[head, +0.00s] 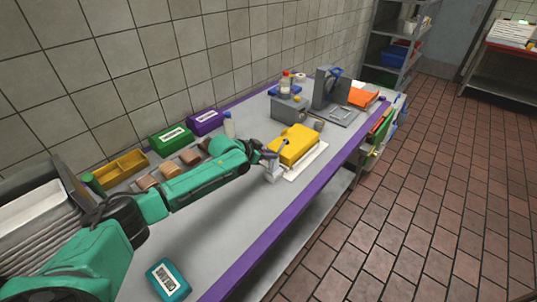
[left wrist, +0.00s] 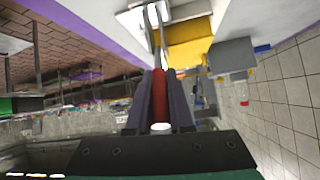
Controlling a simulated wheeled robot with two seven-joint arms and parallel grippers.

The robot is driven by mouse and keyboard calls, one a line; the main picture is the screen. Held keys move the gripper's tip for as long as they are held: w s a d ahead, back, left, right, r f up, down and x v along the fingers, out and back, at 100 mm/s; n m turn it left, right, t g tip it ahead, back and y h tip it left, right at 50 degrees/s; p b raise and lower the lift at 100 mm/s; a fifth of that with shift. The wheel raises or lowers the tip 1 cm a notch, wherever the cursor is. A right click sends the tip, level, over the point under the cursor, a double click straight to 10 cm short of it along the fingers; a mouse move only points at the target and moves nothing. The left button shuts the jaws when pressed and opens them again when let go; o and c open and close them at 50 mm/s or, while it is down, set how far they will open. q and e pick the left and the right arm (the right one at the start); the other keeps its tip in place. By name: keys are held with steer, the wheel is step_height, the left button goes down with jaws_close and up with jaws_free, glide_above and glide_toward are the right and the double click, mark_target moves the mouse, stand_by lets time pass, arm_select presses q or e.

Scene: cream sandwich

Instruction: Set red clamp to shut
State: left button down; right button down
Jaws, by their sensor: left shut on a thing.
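The red clamp shows in the left wrist view as a red handle (left wrist: 160,88) with thin metal bars running from it toward a white plate. My left gripper (left wrist: 160,95) is shut on this red handle, one dark finger on each side. In the head view my left gripper (head: 271,165) is at the near left end of a yellow block (head: 299,142), which sits on a white plate (head: 313,161) on the grey table. The clamp's red handle is hidden there, and I cannot tell whether the clamp is open or shut. My right gripper is out of view.
The table has a purple front edge (head: 298,217). A grey machine (head: 333,95) and a grey box (head: 289,108) stand beyond the block. Green (head: 170,137) and purple (head: 205,121) boxes line the wall. A teal box (head: 168,280) lies near; the table between is clear.

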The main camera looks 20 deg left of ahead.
arm_select(q)
steer(key=c, duration=0.8)
jaws_free()
steer(key=b+v, duration=0.2)
steer(key=v, duration=1.2)
steer(key=shift+s+a+r+b, duration=0.15)
steer(key=shift+s+r+b, duration=0.05)
steer(key=shift+b, duration=0.1)
steer(key=shift+c, duration=0.3)
